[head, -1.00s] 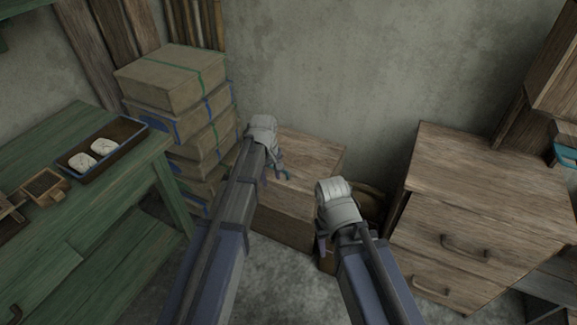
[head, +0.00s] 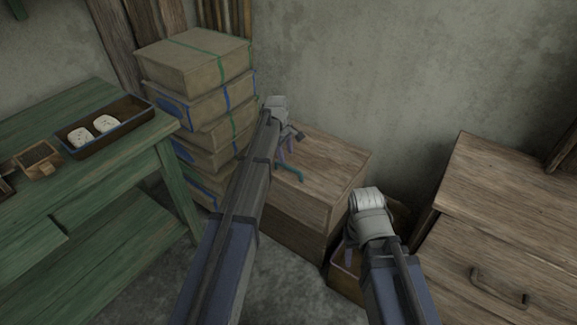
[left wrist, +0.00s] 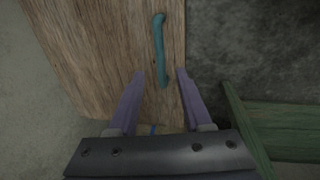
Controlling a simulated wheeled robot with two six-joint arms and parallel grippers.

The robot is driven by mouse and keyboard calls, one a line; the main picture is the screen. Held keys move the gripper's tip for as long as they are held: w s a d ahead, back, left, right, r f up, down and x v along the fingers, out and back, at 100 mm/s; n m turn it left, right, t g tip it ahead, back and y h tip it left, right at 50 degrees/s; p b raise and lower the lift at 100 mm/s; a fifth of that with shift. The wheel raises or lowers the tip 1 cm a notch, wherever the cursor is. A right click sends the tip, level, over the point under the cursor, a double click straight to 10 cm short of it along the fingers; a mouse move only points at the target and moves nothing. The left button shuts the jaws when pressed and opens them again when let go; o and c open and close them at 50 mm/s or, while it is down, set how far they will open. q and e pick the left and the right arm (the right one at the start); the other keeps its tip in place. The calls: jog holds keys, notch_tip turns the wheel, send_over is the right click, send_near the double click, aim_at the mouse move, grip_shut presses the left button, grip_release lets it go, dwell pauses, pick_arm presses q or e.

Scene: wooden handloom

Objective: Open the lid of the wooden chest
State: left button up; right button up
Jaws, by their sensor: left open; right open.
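The wooden chest (head: 330,176) stands against the wall in the head view, its lid closed. A teal handle (head: 290,173) lies along the lid's front part; it also shows in the left wrist view (left wrist: 160,50). My left gripper (head: 286,158) is over the lid near the handle. In the left wrist view its two purple fingers (left wrist: 160,76) are apart, with the near end of the handle in line with the gap between them. I cannot tell how far above the lid they are. My right gripper (head: 350,246) hangs to the right of the chest, its fingers mostly hidden.
Stacked boxes (head: 195,62) stand left of the chest. A green table (head: 128,150) with a dark tray (head: 140,117) is further left. A wooden drawer cabinet (head: 497,200) stands at the right. A small open box (head: 343,284) sits on the floor beside the chest.

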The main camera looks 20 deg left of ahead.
aim_at(288, 166)
pick_arm(q)
jog(key=f+b, duration=0.4)
jog(key=w+f+b, duration=0.1)
jog(key=f+b, duration=0.1)
jog(key=shift+w+d+f, duration=0.1)
jog(key=shift+d+f, duration=0.1)
jog(key=shift+f, duration=0.2)
grip_shut()
dwell(1.1)
